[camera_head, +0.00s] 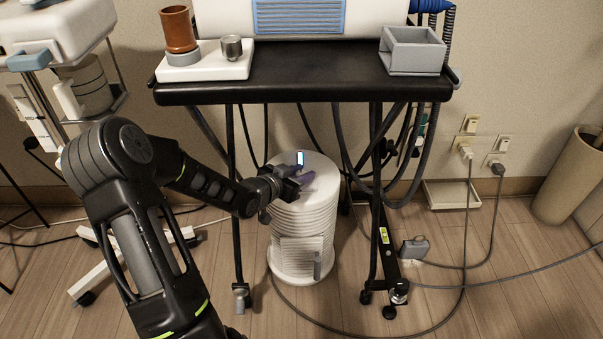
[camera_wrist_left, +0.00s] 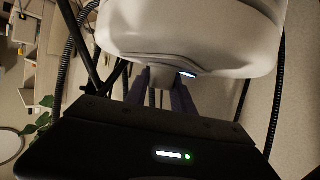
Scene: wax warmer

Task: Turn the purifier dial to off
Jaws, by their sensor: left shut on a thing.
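The purifier (camera_head: 302,235) is a white ribbed cylinder standing on the floor under the cart. A small lit display (camera_head: 300,158) shows on its top. My left gripper (camera_head: 303,181) reaches over the purifier's top from the left. In the left wrist view, the purifier (camera_wrist_left: 190,35) fills the upper part, and the fingers of my left gripper (camera_wrist_left: 165,88) meet its top beside the lit display (camera_wrist_left: 187,74). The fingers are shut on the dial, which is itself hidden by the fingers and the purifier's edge. My right gripper is in neither view.
The black cart (camera_head: 300,90) stands over the purifier, with legs on both sides and hanging hoses close by. A clay-coloured cup, a metal cup and a grey box (camera_head: 412,50) stand on it. Cables run over the floor at the right, near a bin (camera_head: 568,180).

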